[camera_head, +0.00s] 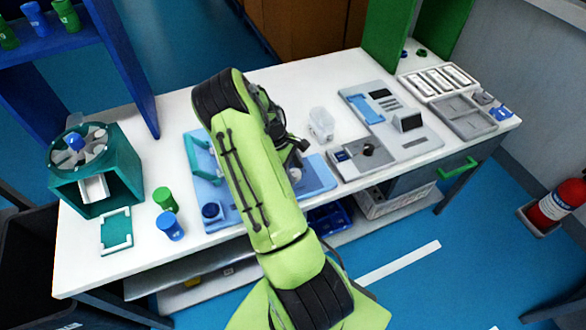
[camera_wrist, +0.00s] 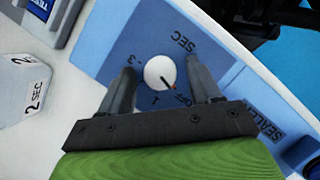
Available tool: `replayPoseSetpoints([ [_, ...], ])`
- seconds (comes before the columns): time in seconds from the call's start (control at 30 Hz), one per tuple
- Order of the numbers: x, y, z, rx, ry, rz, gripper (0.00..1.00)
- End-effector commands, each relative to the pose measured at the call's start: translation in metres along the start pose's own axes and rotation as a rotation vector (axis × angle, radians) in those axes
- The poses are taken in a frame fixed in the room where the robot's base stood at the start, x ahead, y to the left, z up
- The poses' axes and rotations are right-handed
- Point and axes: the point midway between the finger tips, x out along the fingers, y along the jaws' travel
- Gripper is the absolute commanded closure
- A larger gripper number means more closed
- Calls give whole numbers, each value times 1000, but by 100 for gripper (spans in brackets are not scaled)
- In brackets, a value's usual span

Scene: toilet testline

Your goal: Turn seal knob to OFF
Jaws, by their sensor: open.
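In the wrist view, the seal knob (camera_wrist: 159,72) is a round white knob on a blue panel (camera_wrist: 150,35). Its small dark pointer with an orange tip points down and right, towards the partly hidden OFF print (camera_wrist: 180,99). The marks 3, 1 and SEC stand around the knob. My gripper (camera_wrist: 160,73) is open, with one finger on each side of the knob. I cannot tell whether either finger touches it. In the head view, my arm covers the knob and most of the blue sealer (camera_head: 320,176).
A white block marked 2 SEC (camera_wrist: 22,86) lies beside the panel. A grey device (camera_head: 362,158) stands right of the sealer. Green (camera_head: 165,199) and blue (camera_head: 170,225) containers and a teal fan box (camera_head: 112,183) stand left.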

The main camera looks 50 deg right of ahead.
Motion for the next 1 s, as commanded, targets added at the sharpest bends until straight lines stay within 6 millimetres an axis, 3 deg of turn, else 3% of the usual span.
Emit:
replayPoseSetpoints([
  [0.17,-9,0,0,0,1,1,37],
  [0.6,-126,1,0,-1,3,4,37],
  [0.7,-145,1,0,0,2,3,37],
  [1.0,-158,0,0,0,0,0,37],
])
